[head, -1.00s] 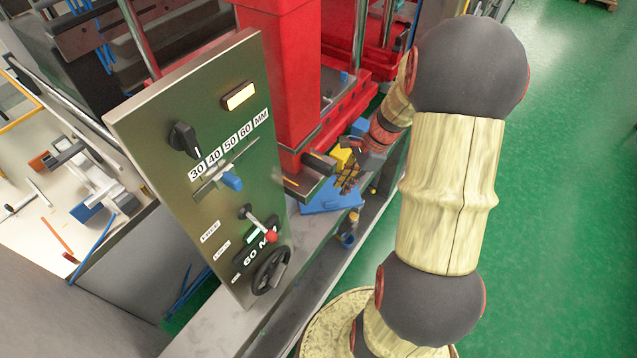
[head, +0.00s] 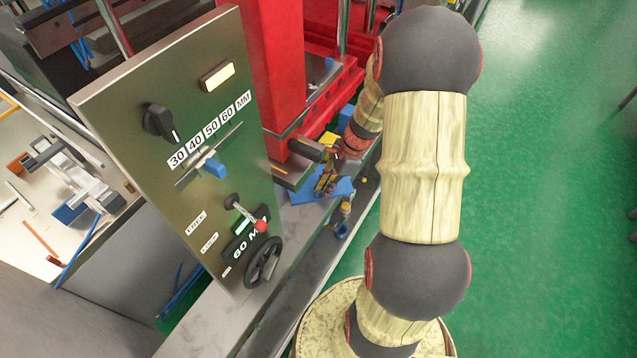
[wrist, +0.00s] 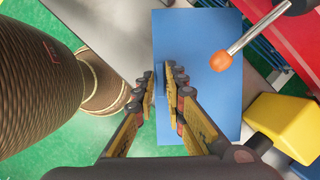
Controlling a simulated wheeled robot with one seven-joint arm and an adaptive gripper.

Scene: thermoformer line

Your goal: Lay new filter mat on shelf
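A flat blue sheet (wrist: 205,100), which looks like the filter mat, lies on a grey ledge (wrist: 120,30) in the wrist view. In the head view the blue sheet (head: 340,190) shows partly behind my gripper (head: 325,181), below the red machine. In the wrist view my gripper (wrist: 160,85) has its two fingers apart by a narrow gap. The sheet's left edge shows in that gap, and the right finger is over the sheet. Nothing is seen clamped between the fingers. I cannot tell whether the fingers touch the sheet.
A rod with an orange knob (wrist: 221,61) reaches over the sheet's upper right. A yellow block (wrist: 288,125) stands at the right. A control panel (head: 180,140) with a handwheel (head: 263,263) stands left of my arm. Green floor (head: 540,200) is open at the right.

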